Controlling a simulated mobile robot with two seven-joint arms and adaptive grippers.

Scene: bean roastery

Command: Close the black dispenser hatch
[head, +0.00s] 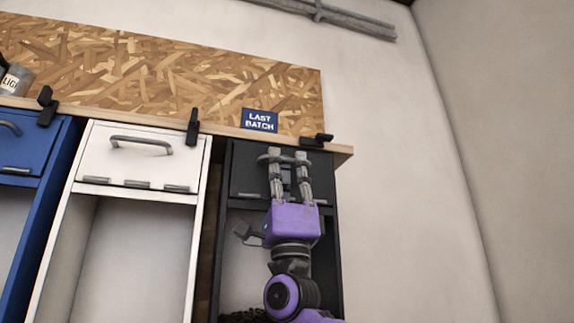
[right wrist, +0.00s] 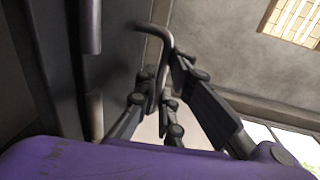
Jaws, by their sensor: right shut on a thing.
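The black dispenser (head: 333,245) stands at the right end of the row. Its black hatch (head: 245,172) covers the upper front, with a grey hinge piece (head: 248,195) along the lower edge. I cannot tell whether a gap is left at its top. My purple right gripper (head: 287,158) is in front of the hatch and hides its middle. It is shut on the hatch's grey bar handle, whose bent end (right wrist: 158,33) shows between the fingers (right wrist: 165,100) in the right wrist view. My left gripper is not in view.
A white dispenser (head: 205,165) and a blue one (head: 55,160) stand to the left, their hatches up. Black clamps (head: 193,127) sit along the wooden ledge above, with a "LAST BATCH" sign (head: 260,120). Bare wall is to the right.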

